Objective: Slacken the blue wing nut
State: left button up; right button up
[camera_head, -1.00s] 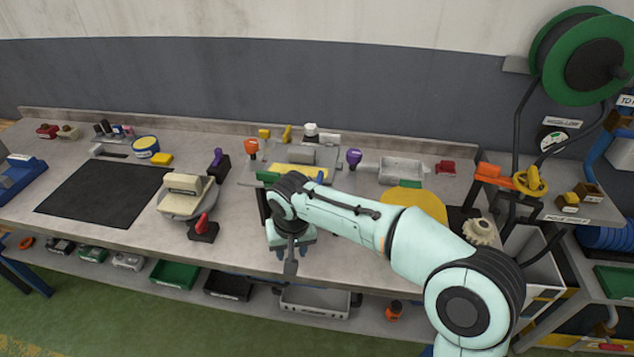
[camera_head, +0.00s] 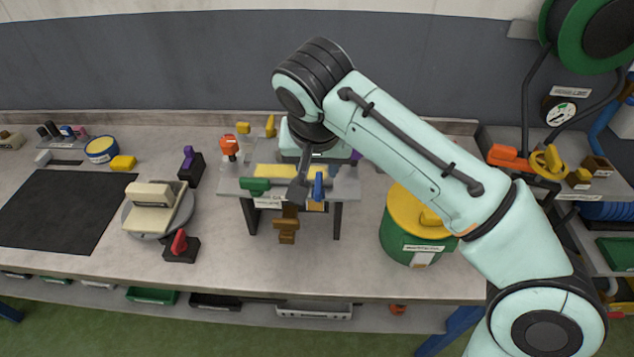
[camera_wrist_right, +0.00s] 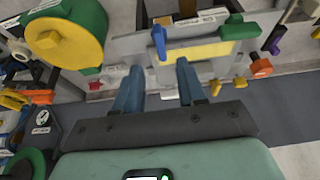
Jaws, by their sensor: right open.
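The blue wing nut (camera_head: 318,186) stands at the front edge of a raised grey fixture plate (camera_head: 347,188), right of a green handle (camera_head: 255,186). In the right wrist view the blue wing nut (camera_wrist_right: 159,42) lies just beyond the fingertips, roughly in line with the gap between them. My right gripper (camera_wrist_right: 159,68) is open and empty, its two blue fingers apart and pointing at the plate. In the head view its fingers are mostly hidden by the wrist. Contact with the wing nut cannot be told. My left gripper is not in view.
A yellow label strip (camera_head: 270,172) lies on the plate, with a brown handle (camera_head: 287,225) hanging in front. A green drum with a yellow lid (camera_head: 404,240) stands to the right. A round turntable (camera_head: 178,220) and a red-handled clamp (camera_head: 180,245) stand left.

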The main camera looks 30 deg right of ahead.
aim_at(318, 183)
jog(key=b+x, duration=0.1)
jog(key=x, duration=0.7)
grip_shut()
